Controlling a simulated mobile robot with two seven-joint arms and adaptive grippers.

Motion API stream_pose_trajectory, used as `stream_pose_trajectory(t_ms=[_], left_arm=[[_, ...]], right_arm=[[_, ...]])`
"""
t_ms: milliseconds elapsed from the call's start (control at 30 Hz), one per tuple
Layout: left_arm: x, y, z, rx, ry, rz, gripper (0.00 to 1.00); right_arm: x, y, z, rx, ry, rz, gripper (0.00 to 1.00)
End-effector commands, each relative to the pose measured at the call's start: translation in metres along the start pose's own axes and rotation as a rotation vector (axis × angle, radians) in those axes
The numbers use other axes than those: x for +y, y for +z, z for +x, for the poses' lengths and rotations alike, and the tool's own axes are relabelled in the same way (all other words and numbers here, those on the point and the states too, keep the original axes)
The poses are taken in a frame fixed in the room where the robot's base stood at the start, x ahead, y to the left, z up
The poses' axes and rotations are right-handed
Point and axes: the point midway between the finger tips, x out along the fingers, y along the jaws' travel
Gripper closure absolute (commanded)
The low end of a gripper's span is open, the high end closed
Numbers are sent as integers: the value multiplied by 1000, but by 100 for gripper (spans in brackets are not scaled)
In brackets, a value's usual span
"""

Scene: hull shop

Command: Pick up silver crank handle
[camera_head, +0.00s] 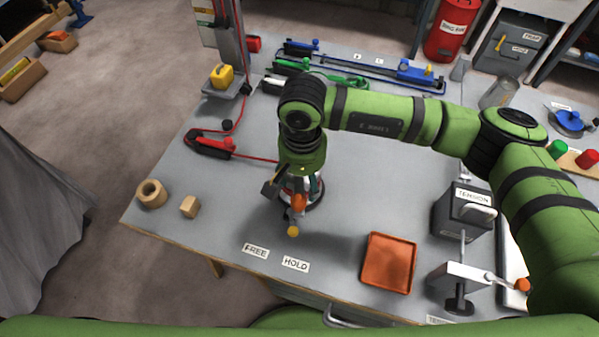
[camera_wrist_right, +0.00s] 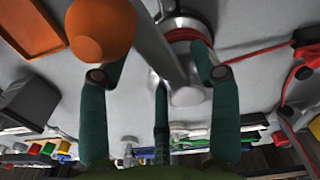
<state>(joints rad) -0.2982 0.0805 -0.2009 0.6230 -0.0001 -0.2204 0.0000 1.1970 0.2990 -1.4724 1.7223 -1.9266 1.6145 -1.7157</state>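A silver crank handle (camera_wrist_right: 157,42) with an orange ball knob (camera_wrist_right: 101,28) shows close up in the right wrist view. Its bar slants down to a round silver hub (camera_wrist_right: 187,96). My right gripper (camera_wrist_right: 160,75) has its teal fingers apart on either side of the bar, with the knob beside the left finger. I see no finger clearly closed on the crank. In the head view my right gripper (camera_head: 300,187) points down over the crank's mount, hiding much of it; the orange knob (camera_head: 299,203) shows in front. My left gripper is out of view.
FREE (camera_head: 256,251) and HOLD (camera_head: 296,264) labels lie in front, near a yellow knob (camera_head: 293,231). An orange tray (camera_head: 388,263) and a tension device (camera_head: 463,212) with another orange-knobbed handle (camera_head: 522,285) stand right. A red cord (camera_head: 255,159) runs left.

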Motion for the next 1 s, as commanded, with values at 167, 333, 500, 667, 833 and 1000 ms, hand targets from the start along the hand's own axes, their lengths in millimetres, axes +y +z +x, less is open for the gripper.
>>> stream_pose_trajectory(t_ms=[167, 333, 500, 667, 833, 1000], left_arm=[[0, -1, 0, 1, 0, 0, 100], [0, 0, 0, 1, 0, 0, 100], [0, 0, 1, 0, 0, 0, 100], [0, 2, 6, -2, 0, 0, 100], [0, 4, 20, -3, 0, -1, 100], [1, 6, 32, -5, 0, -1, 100]], right_arm=[[0, 0, 0, 0, 0, 0, 100], [0, 0, -1, 1, -1, 0, 100], [0, -1, -1, 2, -1, 1, 100], [-1, -1, -8, 3, -3, 0, 100], [0, -2, -30, 7, -3, 1, 100], [14, 15, -51, 6, -2, -1, 100]])
